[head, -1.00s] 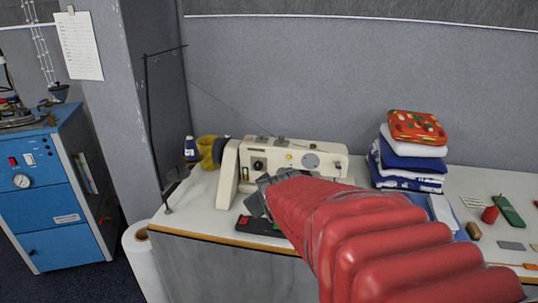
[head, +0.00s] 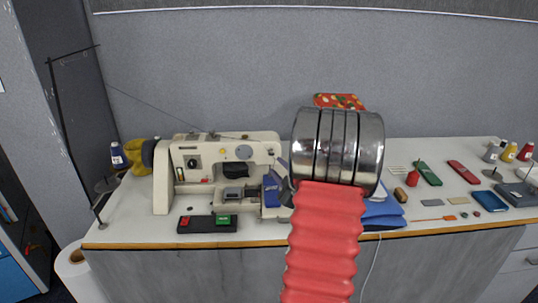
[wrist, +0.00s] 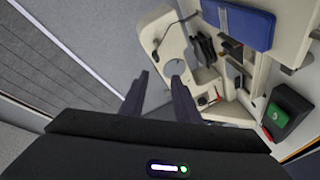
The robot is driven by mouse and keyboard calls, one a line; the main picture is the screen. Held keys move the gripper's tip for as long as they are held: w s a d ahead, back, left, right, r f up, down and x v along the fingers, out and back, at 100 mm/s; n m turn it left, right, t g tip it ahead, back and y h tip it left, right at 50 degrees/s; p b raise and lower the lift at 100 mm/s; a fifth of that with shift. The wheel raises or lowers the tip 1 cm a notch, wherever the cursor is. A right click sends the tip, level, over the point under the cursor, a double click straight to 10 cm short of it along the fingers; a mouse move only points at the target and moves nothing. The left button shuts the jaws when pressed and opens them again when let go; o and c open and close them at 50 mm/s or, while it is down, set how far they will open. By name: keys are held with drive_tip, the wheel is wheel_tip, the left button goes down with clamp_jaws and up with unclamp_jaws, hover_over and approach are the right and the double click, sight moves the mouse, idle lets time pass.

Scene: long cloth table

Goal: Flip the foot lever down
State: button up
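The cream sewing machine (head: 222,160) stands on the left part of the table, with its head end toward the right. It also fills the upper right of the wrist view (wrist: 290,45). I cannot pick out the foot lever in either view; my gripper and its silver cuff stand close to the machine's head end in the head view. My gripper (wrist: 160,88) shows two dark fingers standing apart with nothing between them. In the head view it is mostly hidden behind the cuff. A blue flat piece (wrist: 240,24) lies at the machine's bed.
A black switch box with red and green buttons (head: 208,224) sits at the table's front edge. A thread stand (head: 70,140) rises at the left. Blue folded cloth (head: 382,212) lies behind my arm. Small tools and spools cover the right side.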

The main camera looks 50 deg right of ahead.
sight(271, 152)
drive_tip(key=s+d, duration=0.1)
drive_tip(key=s+f, duration=0.1)
drive_tip(key=shift+s+d+f+t, duration=0.2)
drive_tip(key=shift+s+d+t, duration=0.2)
drive_tip(key=shift+w, duration=0.15)
drive_tip(key=x, duration=1.3)
drive_tip(key=shift+w+d, duration=0.2)
drive_tip(key=shift+d, duration=0.1)
drive_tip(key=shift+c, duration=0.2)
clamp_jaws()
